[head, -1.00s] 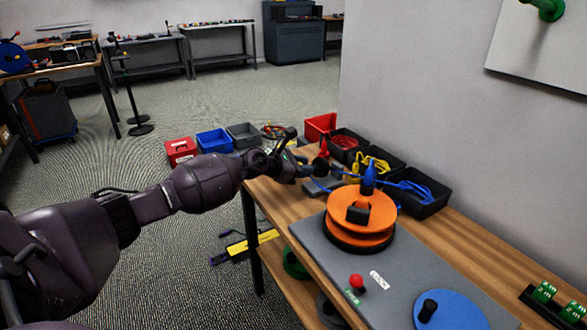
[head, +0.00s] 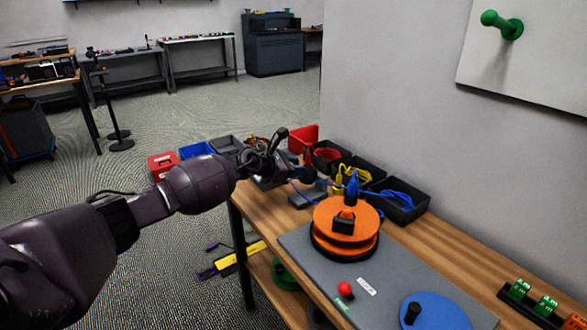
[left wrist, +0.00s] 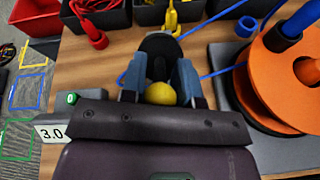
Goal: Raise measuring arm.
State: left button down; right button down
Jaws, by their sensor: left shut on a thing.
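The measuring device (head: 307,196) is a grey unit on the wooden table beside the orange spool, mostly hidden behind my gripper. In the left wrist view its white display (left wrist: 50,132) reads 3.0, next to a green button marked 0. A yellow round knob (left wrist: 160,93) sits between my left gripper's fingers, with a black rounded part (left wrist: 160,45) just beyond it. My left gripper (left wrist: 159,80) is shut on the yellow knob, which I take for the measuring arm's handle. In the head view this gripper (head: 291,172) is above the device. My right gripper is out of view.
The orange spool (head: 345,218) with a blue connector stands right of the gripper on a grey plate (head: 310,250). Bins with red, yellow and blue cables (head: 398,201) line the wall. A thin blue cable runs past the gripper. A blue disc (head: 440,312) lies in front.

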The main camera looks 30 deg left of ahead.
pick_arm(q)
jog(key=shift+w+r, duration=0.15)
jog(key=shift+r, duration=0.25)
jog(key=c, duration=1.1)
grip_release()
jog(key=shift+o, duration=1.1)
jog(key=shift+w+f, duration=0.1)
jog(key=shift+f, duration=0.05)
jog(key=shift+s+f, duration=0.1)
jog(key=shift+s, duration=0.1)
jog(key=shift+s+a, duration=0.15)
jog(key=shift+s, duration=0.1)
jog(key=p+v, duration=0.2)
jog(key=v, duration=0.8)
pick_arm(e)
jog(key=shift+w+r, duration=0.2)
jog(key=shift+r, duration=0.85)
